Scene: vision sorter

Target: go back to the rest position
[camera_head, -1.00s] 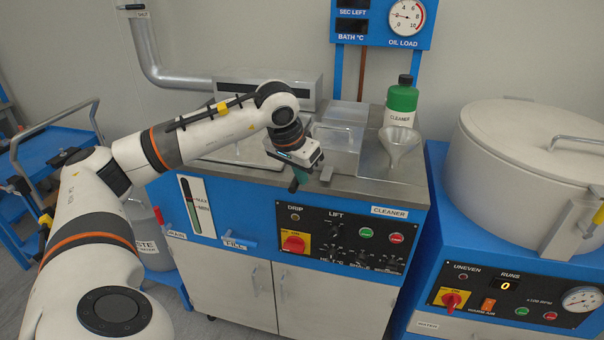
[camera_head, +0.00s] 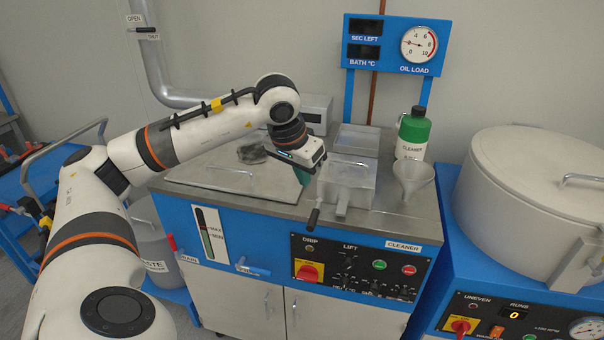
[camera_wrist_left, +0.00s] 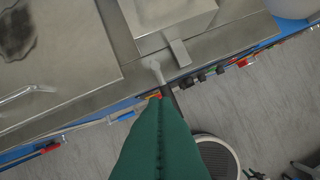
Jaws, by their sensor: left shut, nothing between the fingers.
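My left gripper (camera_head: 303,177) is above the front part of the steel bench top (camera_head: 413,222), between the flat lid on the left and the small steel box on the right. Its green fingers are together with nothing between them. In the left wrist view the green fingers (camera_wrist_left: 161,140) fill the lower middle, over the bench's front edge and the floor. My right gripper is in no view.
A steel box (camera_head: 347,176) with a handle is close to the left gripper. A funnel (camera_head: 409,180) and a green-and-white cleaner bottle (camera_head: 412,135) stand to the right. A large lidded drum (camera_head: 530,200) is at far right. A blue cart (camera_head: 50,175) is at left.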

